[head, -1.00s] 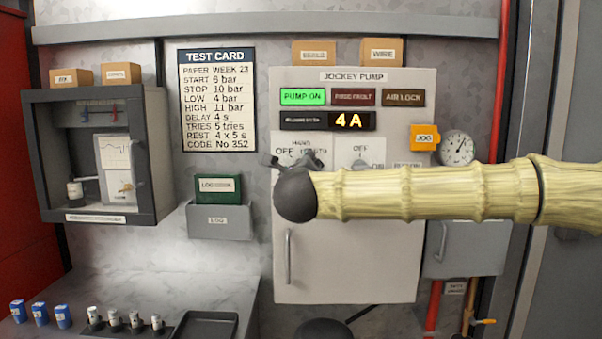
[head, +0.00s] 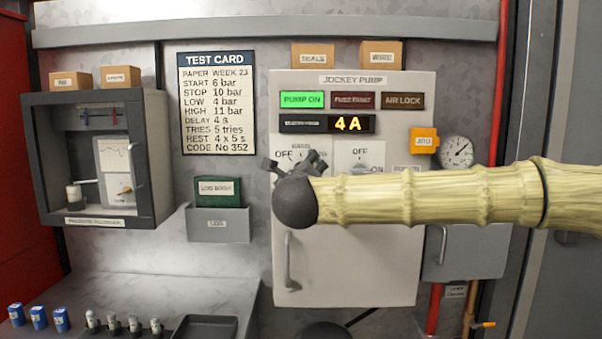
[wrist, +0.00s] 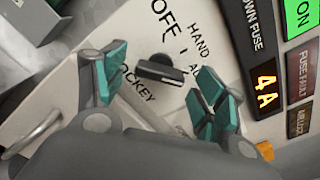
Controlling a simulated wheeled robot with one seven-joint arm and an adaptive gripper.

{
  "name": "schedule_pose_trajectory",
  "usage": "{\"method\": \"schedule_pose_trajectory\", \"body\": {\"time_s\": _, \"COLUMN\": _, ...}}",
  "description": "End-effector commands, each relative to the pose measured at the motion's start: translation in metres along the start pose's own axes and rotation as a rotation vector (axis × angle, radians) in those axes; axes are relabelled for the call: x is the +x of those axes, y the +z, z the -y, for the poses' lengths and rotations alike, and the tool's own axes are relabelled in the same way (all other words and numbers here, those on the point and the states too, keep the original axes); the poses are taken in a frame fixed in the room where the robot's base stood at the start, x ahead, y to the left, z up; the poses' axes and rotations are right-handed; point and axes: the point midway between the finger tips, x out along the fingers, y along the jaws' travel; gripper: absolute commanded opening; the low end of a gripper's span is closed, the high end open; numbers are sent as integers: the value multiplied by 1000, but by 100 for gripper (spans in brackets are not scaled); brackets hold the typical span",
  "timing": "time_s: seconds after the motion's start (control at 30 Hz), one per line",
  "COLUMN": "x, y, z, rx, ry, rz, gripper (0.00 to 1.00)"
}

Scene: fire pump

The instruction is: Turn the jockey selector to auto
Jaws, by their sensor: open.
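The jockey selector (wrist: 160,70) is a small dark bar-shaped knob on a light plate in the wrist view. Around it are the labels OFF, HAND and a partly covered "AU". Its long axis slants from upper left to lower right, its right end towards "AU"; I cannot tell its exact setting. My gripper (wrist: 158,85) is open, with one teal-padded finger on each side of the knob in the picture. Contact is not clear. In the head view my gripper (head: 294,165) is in front of the jockey pump panel (head: 350,265) and hides the knob.
A second selector (head: 361,168) marked OFF and ON sits just right of my gripper. A yellow JOG box (head: 424,140) and a gauge (head: 456,152) are further right. The log book holder (head: 220,225) is to the left. The panel's door handle (head: 290,262) is below.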

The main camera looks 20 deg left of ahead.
Motion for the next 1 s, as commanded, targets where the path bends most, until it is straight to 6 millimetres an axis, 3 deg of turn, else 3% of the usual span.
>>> {"method": "schedule_pose_trajectory", "body": {"time_s": 0.53, "x": -92, "y": 0, "z": 0, "rx": -2, "ry": 2, "rz": 2, "gripper": 71}}
{"method": "schedule_pose_trajectory", "body": {"time_s": 0.7, "x": -106, "y": -1, "z": 0, "rx": -1, "ry": 1, "rz": 0, "gripper": 71}}
{"method": "schedule_pose_trajectory", "body": {"time_s": 1.0, "x": -110, "y": -1, "z": 0, "rx": 0, "ry": 1, "rz": -1, "gripper": 71}}
